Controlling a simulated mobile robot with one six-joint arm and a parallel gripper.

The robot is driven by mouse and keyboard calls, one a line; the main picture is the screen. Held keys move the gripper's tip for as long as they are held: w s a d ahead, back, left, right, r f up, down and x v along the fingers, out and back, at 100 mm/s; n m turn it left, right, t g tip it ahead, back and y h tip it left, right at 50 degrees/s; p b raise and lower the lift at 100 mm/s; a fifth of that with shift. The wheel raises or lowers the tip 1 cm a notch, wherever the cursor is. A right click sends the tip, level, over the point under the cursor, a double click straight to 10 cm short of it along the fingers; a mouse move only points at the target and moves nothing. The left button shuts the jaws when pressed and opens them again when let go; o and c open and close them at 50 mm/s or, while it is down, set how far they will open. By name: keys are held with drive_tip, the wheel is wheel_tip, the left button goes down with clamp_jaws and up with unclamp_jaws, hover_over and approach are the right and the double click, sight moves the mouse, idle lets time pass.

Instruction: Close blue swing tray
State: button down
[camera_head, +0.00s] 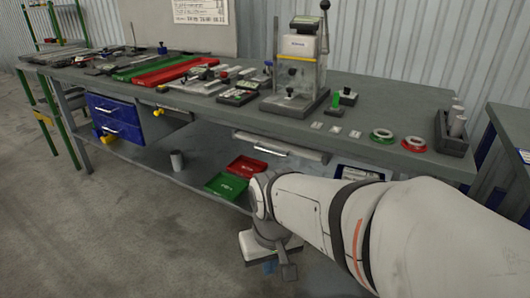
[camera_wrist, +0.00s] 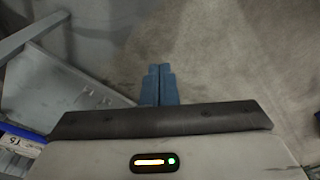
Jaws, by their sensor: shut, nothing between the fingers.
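A flat tray with a blue edge and a white label (camera_head: 362,173) shows under the right part of the bench in the head view, partly hidden behind my arm. I cannot tell how far it is swung out. In the wrist view a blue edge with a white printed label (camera_wrist: 20,146) shows at the lower left, cut by the frame and my gripper body; it looks like the same tray. My gripper (camera_head: 270,267) hangs low in front of the bench, with blue fingers. In the wrist view the fingers (camera_wrist: 159,73) are together and empty, over bare floor, apart from the tray.
The grey workbench (camera_head: 400,110) carries tools, a press (camera_head: 300,62) and tape rolls. A blue drawer unit (camera_head: 115,116) hangs at its left. Green (camera_head: 226,186) and red (camera_head: 247,167) trays and a grey cup (camera_head: 177,160) are on the lower shelf. The front floor is clear.

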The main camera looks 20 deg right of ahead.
drive_tip(key=w+d+f+m+t+y+p, duration=0.1)
drive_tip(key=w+d+m+t+y, duration=0.25)
drive_tip(key=m, duration=0.85)
drive_tip(key=w+d+f+m+t+y+p, duration=0.2)
drive_tip(key=d+m+y, duration=0.2)
drive_tip(key=m, duration=0.7)
drive_tip(key=w+d+f+m+t+y+p, duration=0.1)
drive_tip(key=w+d+m+t+y, duration=0.25)
drive_tip(key=m, duration=0.85)
drive_tip(key=s+d+f+m+t+h, duration=0.1)
drive_tip(key=d+f+m+t+h, duration=0.15)
drive_tip(key=d+m, duration=0.35)
drive_tip(key=s+d+f+m+t+h+p, duration=0.1)
drive_tip(key=d+m+t+h, duration=0.25)
drive_tip(key=d+m, duration=0.25)
drive_tip(key=s+d+f+m+t+h, duration=0.1)
drive_tip(key=s+d+m+t+h, duration=0.1)
drive_tip(key=d+m+h, duration=0.3)
drive_tip(key=w+d+m+b, duration=0.1)
drive_tip(key=w+d, duration=0.2)
drive_tip(key=w, duration=1)
drive_tip(key=shift+w+d+y, duration=0.15)
drive_tip(key=shift+d+y, duration=0.15)
drive_tip(key=shift+d, duration=0.05)
